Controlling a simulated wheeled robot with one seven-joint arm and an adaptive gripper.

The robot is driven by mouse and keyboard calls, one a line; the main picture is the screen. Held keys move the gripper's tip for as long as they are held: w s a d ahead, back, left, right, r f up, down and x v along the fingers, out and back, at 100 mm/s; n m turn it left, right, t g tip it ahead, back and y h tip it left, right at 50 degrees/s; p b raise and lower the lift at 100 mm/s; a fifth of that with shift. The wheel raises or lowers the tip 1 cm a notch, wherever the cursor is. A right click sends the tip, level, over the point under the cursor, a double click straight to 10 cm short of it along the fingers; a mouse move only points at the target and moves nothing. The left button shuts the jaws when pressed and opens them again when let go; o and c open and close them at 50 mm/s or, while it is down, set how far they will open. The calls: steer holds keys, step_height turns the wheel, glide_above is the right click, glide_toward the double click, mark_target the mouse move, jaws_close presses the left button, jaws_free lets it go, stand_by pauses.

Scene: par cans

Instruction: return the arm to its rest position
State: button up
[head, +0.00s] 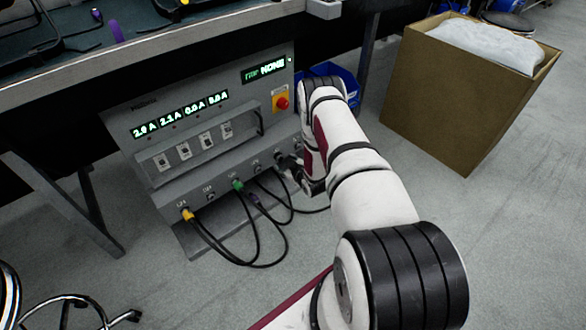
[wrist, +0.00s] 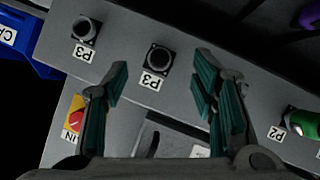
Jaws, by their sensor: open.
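My arm (head: 375,200) reaches from the lower right to the front of a grey power unit. My gripper (head: 287,163) is at the unit's lower ledge, partly hidden behind my wrist in the head view. In the wrist view my gripper (wrist: 161,76) is open, with nothing between its green-padded fingers. A round black socket (wrist: 158,57) labelled P3 shows between the fingertips, with no plug in it. Whether the fingers touch the panel cannot be told.
The grey unit (head: 140,120) has lit displays, a red knob (head: 282,103), and yellow (head: 187,214) and green (head: 237,185) plugs with black cables. A bench (head: 180,45) overhangs it. A cardboard box (head: 440,100) stands right; open floor (head: 500,220) lies in front of it.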

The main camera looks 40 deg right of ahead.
steer(key=v, duration=0.7)
steer(key=shift+s+r, duration=0.15)
steer(key=shift+s, duration=0.1)
